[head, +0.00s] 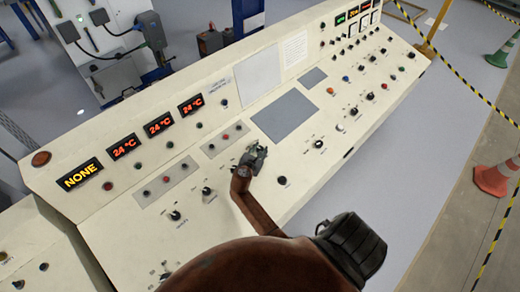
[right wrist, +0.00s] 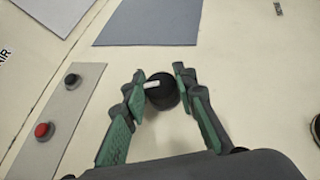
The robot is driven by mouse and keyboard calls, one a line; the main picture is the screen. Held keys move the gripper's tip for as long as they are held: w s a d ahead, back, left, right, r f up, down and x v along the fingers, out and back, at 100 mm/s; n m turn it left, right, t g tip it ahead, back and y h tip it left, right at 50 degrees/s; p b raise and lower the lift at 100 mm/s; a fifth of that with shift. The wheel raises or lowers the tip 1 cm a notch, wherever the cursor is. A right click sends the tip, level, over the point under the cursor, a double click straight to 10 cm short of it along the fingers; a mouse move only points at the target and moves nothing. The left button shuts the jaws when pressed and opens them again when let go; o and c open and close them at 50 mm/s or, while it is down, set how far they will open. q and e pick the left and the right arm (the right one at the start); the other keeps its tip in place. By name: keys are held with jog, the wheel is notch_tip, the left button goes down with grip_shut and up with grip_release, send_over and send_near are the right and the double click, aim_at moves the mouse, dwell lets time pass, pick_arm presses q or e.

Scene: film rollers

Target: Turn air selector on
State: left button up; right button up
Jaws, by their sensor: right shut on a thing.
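A round black selector knob (right wrist: 161,91) with a white pointer mark stands on the cream panel, between the green-padded fingers of my right gripper (right wrist: 158,88). The fingers are shut on it, one on each side. In the head view my right gripper (head: 256,156) is over the middle of the console (head: 330,150) and hides the knob. My left gripper is not in view.
A red button (right wrist: 43,131) and a black button (right wrist: 71,80) sit on a grey plate left of the gripper. Other knobs, such as a black one (head: 282,181), are nearby. Displays (head: 158,125) line the upper panel. Traffic cones (head: 492,180) stand on the floor at right.

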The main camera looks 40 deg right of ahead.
jog(key=m+g+h, duration=0.1)
jog(key=m+g, duration=0.1)
jog(key=shift+w+r+m+g, duration=0.1)
jog(key=shift+w+m+g, duration=0.05)
jog(key=shift+m+g, duration=0.2)
jog(key=m+g, duration=0.2)
jog(key=g, duration=0.1)
jog(key=shift+m, duration=0.35)
jog(key=shift+m+g+b, duration=0.8)
jog(key=shift+m+g, duration=0.4)
jog(key=shift+g, duration=0.05)
jog(key=shift+m+g+y+b, duration=0.8)
jog(key=shift+m+g+b, duration=0.1)
jog(key=shift+m+g, duration=0.3)
jog(key=o, duration=1.1)
jog(key=shift+o, duration=0.3)
